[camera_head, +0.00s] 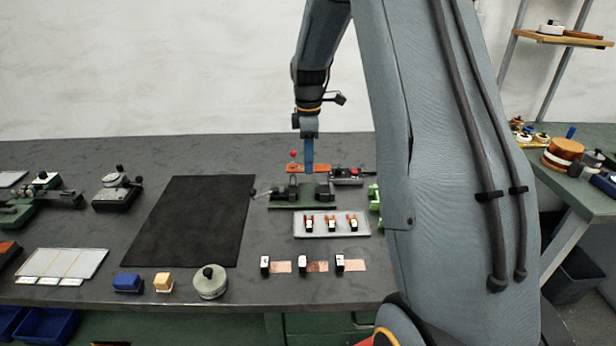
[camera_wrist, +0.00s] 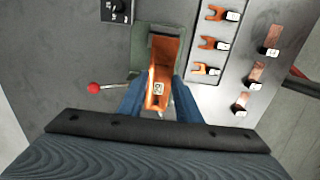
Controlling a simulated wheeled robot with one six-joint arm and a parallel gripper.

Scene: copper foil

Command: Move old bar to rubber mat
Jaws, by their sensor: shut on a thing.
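My gripper (camera_head: 309,170) points straight down over a green fixture (camera_head: 290,204). In the wrist view, its two blue fingers (camera_wrist: 157,92) are shut on an orange-copper bar with a small white label, the old bar (camera_wrist: 153,102). In the head view, the bar (camera_head: 323,168) lies across just behind the fingertips, at the fixture. I cannot tell whether it still touches the fixture. The black rubber mat (camera_head: 190,222) lies flat and empty on the bench, left of the fixture.
A red-knobbed lever (camera_head: 293,154) stands beside my gripper. A pale tray (camera_head: 345,228) holds orange forked pieces, with copper strips (camera_head: 317,267) in front. A round grey pot (camera_head: 210,283) and blue block (camera_head: 127,283) stand before the mat. My arm hides the bench's right part.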

